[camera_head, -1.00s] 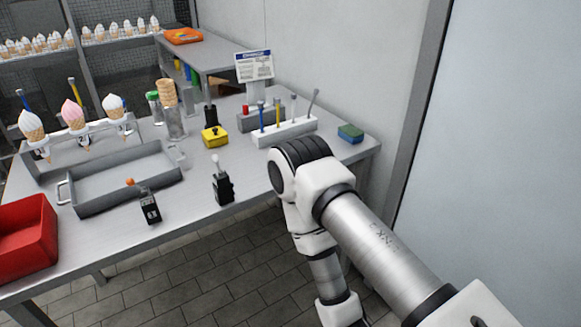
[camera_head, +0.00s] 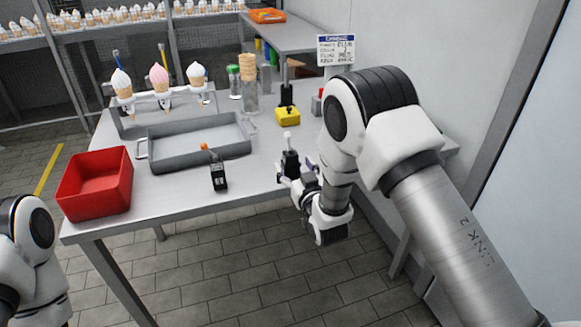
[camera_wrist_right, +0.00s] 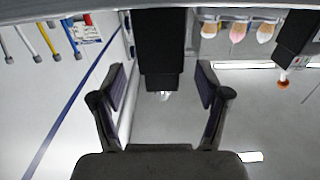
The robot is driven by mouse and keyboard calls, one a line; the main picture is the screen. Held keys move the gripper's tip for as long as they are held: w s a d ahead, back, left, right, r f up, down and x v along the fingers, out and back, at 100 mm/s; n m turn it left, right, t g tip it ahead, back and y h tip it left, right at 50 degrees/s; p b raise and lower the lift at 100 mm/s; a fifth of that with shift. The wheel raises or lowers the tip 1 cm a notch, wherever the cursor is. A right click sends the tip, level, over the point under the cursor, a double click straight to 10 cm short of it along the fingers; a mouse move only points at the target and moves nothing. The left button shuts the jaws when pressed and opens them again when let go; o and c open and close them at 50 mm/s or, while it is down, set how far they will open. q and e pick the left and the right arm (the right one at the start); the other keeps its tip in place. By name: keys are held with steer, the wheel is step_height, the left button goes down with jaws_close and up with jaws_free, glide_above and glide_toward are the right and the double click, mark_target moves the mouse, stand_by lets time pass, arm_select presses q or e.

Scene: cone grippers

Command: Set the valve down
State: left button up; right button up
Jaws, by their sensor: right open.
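A black valve with a pale knob (camera_head: 289,157) stands upright at the table's front edge. In the right wrist view its dark body (camera_wrist_right: 161,45) is between the two fingers, with a gap on each side. My right gripper (camera_head: 297,176) is open around it, and its fingers also show in the right wrist view (camera_wrist_right: 161,78). A second black valve with an orange knob (camera_head: 218,178) stands to the left in front of the grey tray. My left arm shows at the lower left, but its gripper is out of view.
The table (camera_head: 180,200) holds a red bin (camera_head: 95,190), a grey tray (camera_head: 165,155), a cone rack (camera_head: 135,122) and a yellow block (camera_head: 288,116). Bare table lies between the two valves. My right arm hides the table's right part.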

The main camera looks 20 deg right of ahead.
steer(key=w, duration=0.3)
steer(key=shift+a, duration=0.1)
steer(key=c, duration=1.3)
steer(key=shift+r, duration=0.15)
jaws_close()
step_height(320, 180, up, 8)
steer(key=shift+s+r, duration=0.15)
steer(key=shift+r, duration=0.1)
steer(key=s+f+p, duration=0.1)
steer(key=f, duration=0.1)
steer(key=s+f+p, duration=0.1)
steer(key=s+p, duration=0.1)
steer(key=s+f+p, duration=0.1)
steer(key=s+f, duration=0.1)
steer(key=shift+s+a+f+p, duration=0.1)
steer(key=shift+a+f+p, duration=0.2)
steer(key=p, duration=0.2)
glide_toward(293, 165)
steer(key=shift+h, duration=0.3)
steer(key=s, duration=0.1)
steer(key=s+a, duration=0.1)
steer(key=s, duration=0.3)
steer(key=shift+a+r, duration=0.2)
steer(key=shift+a, duration=0.05)
steer(key=shift+w, duration=0.1)
